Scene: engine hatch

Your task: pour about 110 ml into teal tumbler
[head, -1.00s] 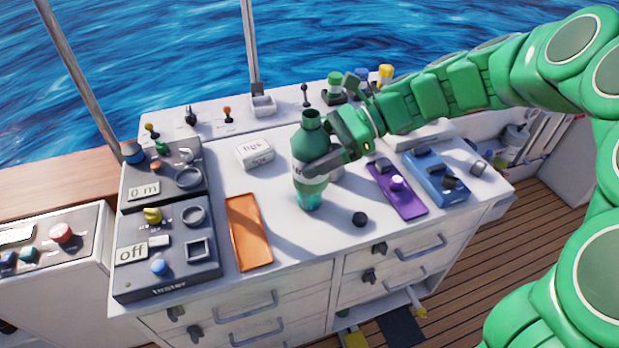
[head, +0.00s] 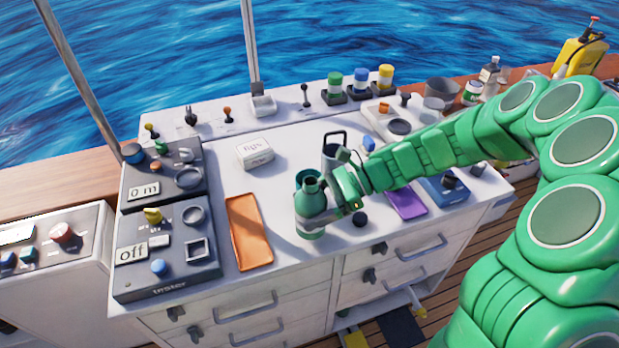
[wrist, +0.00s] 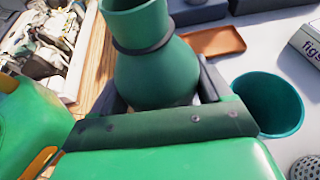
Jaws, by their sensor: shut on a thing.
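My gripper (head: 326,218) is shut on a green bottle (head: 311,196) with a narrow neck. The bottle stands upright near the front edge of the counter; whether its base touches the top is hard to tell. In the wrist view the bottle (wrist: 155,72) sits between the fingers, its open mouth at the top of the picture. The teal tumbler (head: 305,175) is just behind the bottle in the head view, mostly hidden by it. In the wrist view the tumbler (wrist: 268,105) stands upright to the right of the bottle, apart from its body. Its inside looks empty.
An orange tray (head: 248,232) lies left of the bottle, and a white figs box (head: 255,152) behind it. A grey jug (head: 332,155) stands behind the tumbler. Dark tester panels fill the left end.

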